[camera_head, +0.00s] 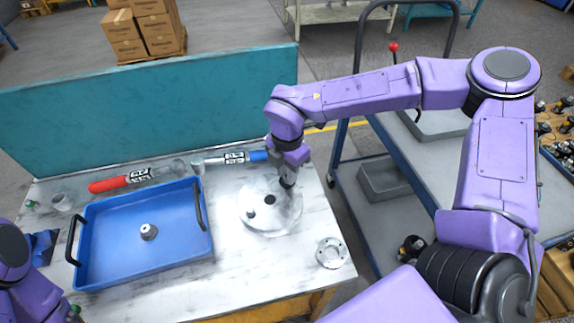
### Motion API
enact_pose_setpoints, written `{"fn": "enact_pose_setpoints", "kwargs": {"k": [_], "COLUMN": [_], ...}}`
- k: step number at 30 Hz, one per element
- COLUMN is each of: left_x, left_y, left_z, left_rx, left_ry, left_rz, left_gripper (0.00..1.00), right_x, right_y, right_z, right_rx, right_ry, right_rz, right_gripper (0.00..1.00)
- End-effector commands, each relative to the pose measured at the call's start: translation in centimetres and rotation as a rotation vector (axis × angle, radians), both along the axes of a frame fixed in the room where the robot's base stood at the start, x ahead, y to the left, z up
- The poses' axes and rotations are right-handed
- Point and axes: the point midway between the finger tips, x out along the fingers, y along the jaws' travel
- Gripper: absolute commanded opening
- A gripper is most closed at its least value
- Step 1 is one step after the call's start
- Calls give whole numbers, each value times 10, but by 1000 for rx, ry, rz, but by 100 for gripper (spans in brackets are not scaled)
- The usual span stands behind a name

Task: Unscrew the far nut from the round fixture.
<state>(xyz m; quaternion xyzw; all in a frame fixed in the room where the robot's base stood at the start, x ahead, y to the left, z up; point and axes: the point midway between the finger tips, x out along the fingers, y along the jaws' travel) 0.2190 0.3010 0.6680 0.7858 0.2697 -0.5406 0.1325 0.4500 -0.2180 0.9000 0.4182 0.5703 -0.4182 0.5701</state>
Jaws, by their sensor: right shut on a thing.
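The round fixture (272,222) is a pale, clear-looking disc on the white worktable, with a dark round hole near its middle. One small grey nut (251,214) sits on its near left part. My right gripper (288,186) points down at the far right part of the disc and is shut on the far nut, which its fingers hide. I cannot tell whether that nut is still on its thread. Another small grey nut-like part (148,232) lies in the blue tray (115,275). My left arm shows at the lower left, but its gripper is not visible.
A metal flange (332,253) lies right of the disc. A teal panel (150,105) closes the table's back. A grey cart (430,150) stands at the right.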

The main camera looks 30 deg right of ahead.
Motion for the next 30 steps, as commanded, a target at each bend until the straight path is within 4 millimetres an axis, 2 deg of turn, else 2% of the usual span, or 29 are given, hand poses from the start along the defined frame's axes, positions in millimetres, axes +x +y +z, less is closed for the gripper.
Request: {"fn": "enact_pose_setpoints", "kwargs": {"k": [11, 24, 30], "left_x": [0, 0, 0], "left_y": [0, 0, 0], "left_z": [4, 36, 39], "left_rx": [0, 0, 0], "left_ry": [0, 0, 0], "left_rz": [0, 0, 0], "left_gripper": [48, 48, 48], "right_x": [0, 0, 0], "right_y": [0, 0, 0], "right_z": [1, 4, 1], "right_rx": [0, -1, 0], "right_ry": [1, 2, 1], "right_rz": [30, 352, 418], "right_gripper": [0, 0, 0]}}
